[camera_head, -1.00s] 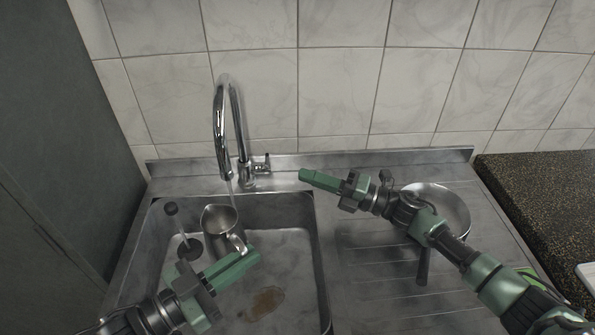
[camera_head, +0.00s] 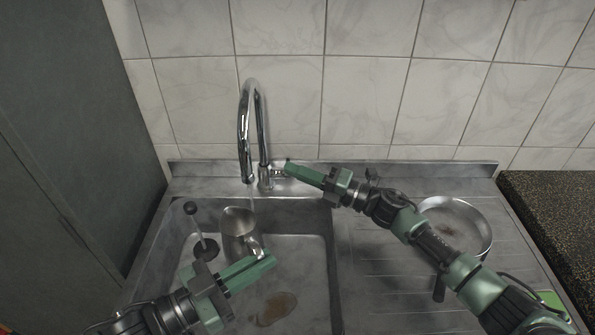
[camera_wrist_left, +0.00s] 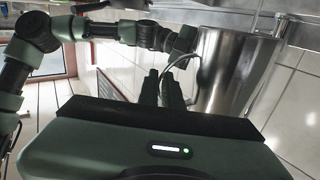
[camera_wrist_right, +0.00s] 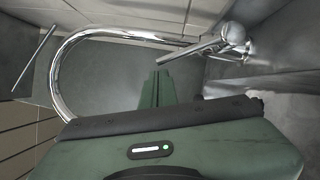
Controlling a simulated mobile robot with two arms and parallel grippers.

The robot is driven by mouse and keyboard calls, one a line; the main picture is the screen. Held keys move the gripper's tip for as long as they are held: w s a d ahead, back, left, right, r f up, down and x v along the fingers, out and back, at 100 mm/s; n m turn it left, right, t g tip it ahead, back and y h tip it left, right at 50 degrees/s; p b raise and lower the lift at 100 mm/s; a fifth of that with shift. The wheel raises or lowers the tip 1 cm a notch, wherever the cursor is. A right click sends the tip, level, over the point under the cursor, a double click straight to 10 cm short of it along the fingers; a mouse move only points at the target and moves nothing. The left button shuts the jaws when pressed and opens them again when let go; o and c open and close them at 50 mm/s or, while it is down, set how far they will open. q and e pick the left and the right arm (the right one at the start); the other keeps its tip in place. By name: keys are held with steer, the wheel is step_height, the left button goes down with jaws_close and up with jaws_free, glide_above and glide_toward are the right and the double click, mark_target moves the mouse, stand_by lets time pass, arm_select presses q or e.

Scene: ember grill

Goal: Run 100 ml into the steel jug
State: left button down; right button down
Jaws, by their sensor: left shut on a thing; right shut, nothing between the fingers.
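The steel jug (camera_head: 236,229) stands upright in the left part of the sink under the tap spout (camera_head: 245,130). My left gripper (camera_head: 268,258) is shut on the jug's handle; in the left wrist view the jug (camera_wrist_left: 232,75) is beside the fingers. A faint thin streak, like water, runs from the spout toward the jug's mouth. The level inside cannot be read. My right gripper (camera_head: 290,166) is shut and empty, its tip at the tap's lever. In the right wrist view the lever (camera_wrist_right: 190,52) is close to the fingertips (camera_wrist_right: 158,78); contact cannot be told.
A dark plug on a stalk (camera_head: 203,240) is left of the jug. A brown stain (camera_head: 277,309) marks the sink floor (camera_head: 310,275). A pan (camera_head: 470,222) lies on the drainboard under my right arm. A tall dark cabinet (camera_head: 75,130) closes the left side.

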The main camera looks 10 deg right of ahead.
steer(key=shift+w+r, duration=0.1)
steer(key=shift+w+d+r+m+h, duration=0.2)
steer(key=shift+w+r+m+h, duration=0.45)
steer(key=shift+m, duration=0.55)
steer(key=shift+w+d+r, duration=0.15)
steer(key=shift+w+r, duration=0.15)
steer(key=shift+w, duration=0.35)
steer(key=shift+w+d+r, duration=0.1)
steer(key=shift+w+r, duration=0.15)
steer(key=shift+w, duration=0.4)
steer(key=shift+w+d+r, duration=0.15)
steer(key=shift+w+r, duration=0.15)
steer(key=shift+w, duration=0.35)
steer(key=shift+r, duration=0.15)
steer(key=v, duration=1)
steer(key=shift+r, duration=0.5)
steer(key=shift+w, duration=0.1)
